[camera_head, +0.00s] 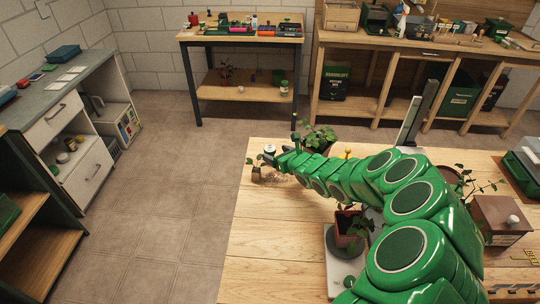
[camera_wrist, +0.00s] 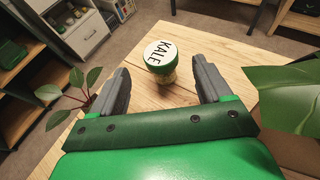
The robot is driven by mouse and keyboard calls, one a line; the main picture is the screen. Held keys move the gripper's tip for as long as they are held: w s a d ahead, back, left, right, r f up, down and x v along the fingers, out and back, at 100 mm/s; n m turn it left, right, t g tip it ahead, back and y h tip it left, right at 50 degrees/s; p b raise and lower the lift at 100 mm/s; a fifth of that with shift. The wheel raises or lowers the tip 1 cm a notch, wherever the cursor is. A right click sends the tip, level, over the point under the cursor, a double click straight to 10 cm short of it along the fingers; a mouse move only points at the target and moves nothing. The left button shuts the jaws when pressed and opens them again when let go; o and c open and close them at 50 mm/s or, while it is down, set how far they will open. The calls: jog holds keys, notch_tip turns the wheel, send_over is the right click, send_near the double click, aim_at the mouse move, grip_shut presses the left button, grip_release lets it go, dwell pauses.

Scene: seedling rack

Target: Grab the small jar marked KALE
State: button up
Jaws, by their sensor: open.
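The small jar marked KALE (camera_wrist: 161,62) stands on the wooden table, its white lid with black letters turned up to the wrist view. My gripper (camera_wrist: 163,80) is open, with one grey finger on each side of the jar and a gap to each. In the head view the jar's white lid (camera_head: 269,149) shows at the far left part of the table, beside my gripper (camera_head: 268,160). The jar's lower part is hard to make out there.
A small potted seedling (camera_head: 256,173) stands just left of my gripper; its leaves (camera_wrist: 72,95) reach near the left finger. A leafy plant (camera_head: 318,138) is close on the right. Another potted plant (camera_head: 351,228) stands nearer, under my arm. The table's front left (camera_head: 265,240) is bare.

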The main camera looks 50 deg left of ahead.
aim_at(270, 148)
jog(key=shift+r+x, duration=0.25)
jog(key=shift+x, duration=1.55)
jog(key=shift+r+x, duration=0.2)
jog(key=shift+x, duration=1.6)
jog(key=shift+w+a, duration=0.1)
jog(key=shift+a, duration=0.05)
jog(key=shift+c, duration=0.2)
jog(key=c, duration=1)
jog(key=shift+c, duration=0.2)
jog(key=shift+r, duration=0.1)
notch_tip(270, 148, up, 3)
jog(key=shift+r, duration=0.2)
jog(key=shift+s+d+r, duration=0.3)
jog(key=shift+d+r, duration=0.2)
jog(key=shift+s+d+r, duration=1.1)
jog(key=shift+d+r, duration=0.3)
jog(key=shift+d, duration=0.4)
jog(key=shift+s+d+r, duration=1.15)
jog(key=shift+d+r, duration=0.25)
jog(key=shift+d, duration=0.45)
jog(key=shift+s+d+r, duration=1.1)
jog(key=shift+d+r, duration=0.35)
jog(key=shift+d, duration=0.35)
